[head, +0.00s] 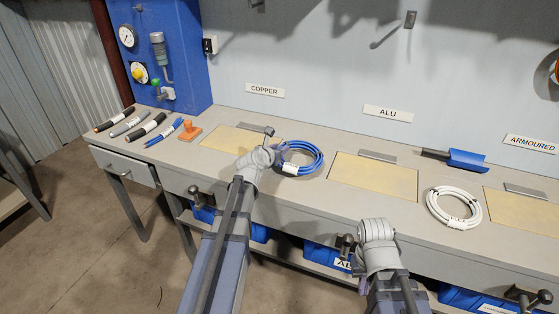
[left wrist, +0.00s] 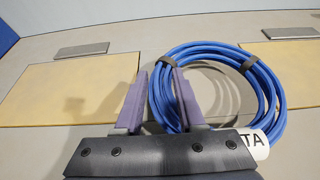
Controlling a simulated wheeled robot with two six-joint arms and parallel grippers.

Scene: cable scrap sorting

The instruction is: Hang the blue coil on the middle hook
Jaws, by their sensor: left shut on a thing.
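The blue coil (head: 317,160) lies on the bench between two yellow panels, with black ties and a white tag. My left gripper (head: 270,148) is at its left side. In the left wrist view, the fingers (left wrist: 160,95) stand either side of the left strands of the coil (left wrist: 262,75), shut on them. A hook (head: 410,19) is on the wall above the ALU sign, empty; I take it as the middle one. My right arm's wrist (head: 377,232) is at the bench's front edge; its fingers are mostly hidden.
A white coil (head: 453,207) and a blue scoop (head: 466,160) lie to the right. Cable pieces (head: 147,127) and an orange-handled block (head: 187,133) lie at the left. A blue panel (head: 160,50) with gauges stands back left. Dark clamps (head: 525,296) line the front edge.

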